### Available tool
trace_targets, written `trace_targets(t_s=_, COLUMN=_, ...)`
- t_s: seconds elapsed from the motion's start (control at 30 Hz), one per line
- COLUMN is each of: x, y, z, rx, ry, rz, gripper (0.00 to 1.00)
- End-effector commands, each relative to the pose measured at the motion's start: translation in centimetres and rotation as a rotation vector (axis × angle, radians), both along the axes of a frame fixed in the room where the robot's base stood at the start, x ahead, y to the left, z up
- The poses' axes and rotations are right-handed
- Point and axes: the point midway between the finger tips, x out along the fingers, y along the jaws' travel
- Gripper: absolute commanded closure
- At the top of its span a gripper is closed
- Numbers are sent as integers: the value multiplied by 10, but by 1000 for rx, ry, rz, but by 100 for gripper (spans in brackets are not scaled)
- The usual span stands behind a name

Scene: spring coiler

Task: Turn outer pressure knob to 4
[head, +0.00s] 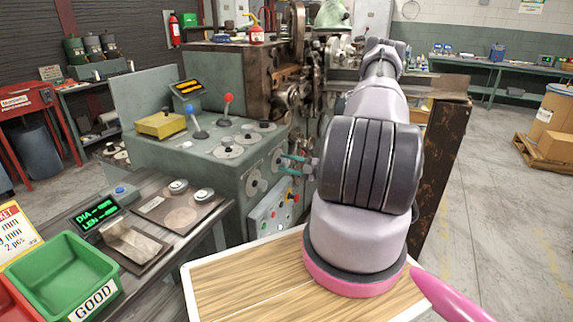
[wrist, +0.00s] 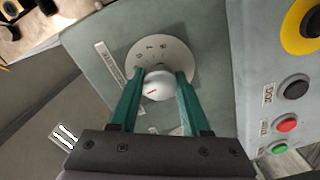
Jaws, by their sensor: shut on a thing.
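A white round knob (wrist: 158,86) with a short red mark sits on a pale dial plate (wrist: 178,58) with small figures. In the wrist view my gripper (wrist: 161,75) has one green finger on each side of the knob, shut on it. The label strip beside the plate and the dial figures are too small to read surely, so I cannot tell the setting. In the head view my gripper (head: 287,165) reaches the front face of the grey-green machine (head: 232,172) at the right-hand dial (head: 277,158), which the fingers partly cover. Another dial (head: 256,184) sits to its left.
Beside the held knob are black (wrist: 294,87), red (wrist: 286,123) and green (wrist: 278,147) buttons and a yellow-ringed control (wrist: 303,28). Two levers (head: 227,108) and several dials stand on the machine top. A green bin (head: 68,275) is at lower left.

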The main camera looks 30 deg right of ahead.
Motion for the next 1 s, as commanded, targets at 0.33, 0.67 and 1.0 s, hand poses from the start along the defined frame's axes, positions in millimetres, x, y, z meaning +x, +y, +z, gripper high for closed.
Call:
trace_targets(t_s=0.33, x=0, y=-1, z=0, rx=85, ry=67, rz=-1, gripper=100)
trace_targets(t_s=0.67, x=0, y=-1, z=0, rx=95, ry=75, rz=-2, gripper=100)
trace_targets(t_s=1.0, x=0, y=-1, z=0, rx=95, ry=75, rz=-1, gripper=24)
